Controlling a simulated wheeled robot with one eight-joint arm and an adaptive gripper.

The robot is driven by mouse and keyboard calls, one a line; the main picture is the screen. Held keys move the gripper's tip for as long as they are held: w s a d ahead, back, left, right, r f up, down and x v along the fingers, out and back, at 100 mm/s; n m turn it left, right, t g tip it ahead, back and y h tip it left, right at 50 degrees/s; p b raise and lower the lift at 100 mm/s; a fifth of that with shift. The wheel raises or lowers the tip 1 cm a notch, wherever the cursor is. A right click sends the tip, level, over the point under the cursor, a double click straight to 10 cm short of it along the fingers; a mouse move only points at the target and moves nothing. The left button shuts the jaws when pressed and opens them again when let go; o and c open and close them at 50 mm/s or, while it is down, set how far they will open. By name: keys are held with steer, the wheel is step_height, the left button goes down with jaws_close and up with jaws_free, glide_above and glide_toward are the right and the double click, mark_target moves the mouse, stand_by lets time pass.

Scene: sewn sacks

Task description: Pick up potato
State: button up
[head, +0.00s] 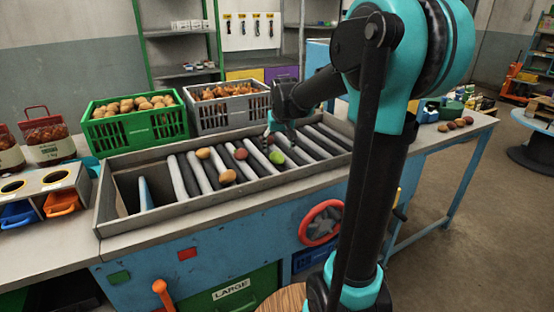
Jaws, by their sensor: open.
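On the roller table (120,166) lie two tan, potato-like pieces: one (203,153) towards the back and one (227,176) nearer the front. A reddish round piece (240,154) lies to their right, and a green piece (277,158) lies further right. My gripper (281,138) hangs over the rollers, open, above and slightly behind the green piece. Its fingers are small here, and nothing shows between them. A green crate (137,129) full of tan potatoes stands behind the rollers.
A grey crate (229,113) of orange-brown produce stands beside the green one. Filled red-handled sacks (50,142) and a two-hole bin stand (55,178) are at left. Several reddish-brown pieces (456,123) lie at the right end. The table has raised edges; a red handwheel (321,222) is in front.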

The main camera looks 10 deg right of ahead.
mark_target(277, 154)
steer(key=shift+x, duration=2.8)
steer(key=shift+s+a, duration=0.1)
steer(key=shift+s, duration=0.1)
steer(key=c, duration=1.3)
steer(key=shift+o, duration=0.2)
step_height(277, 154, up, 20)
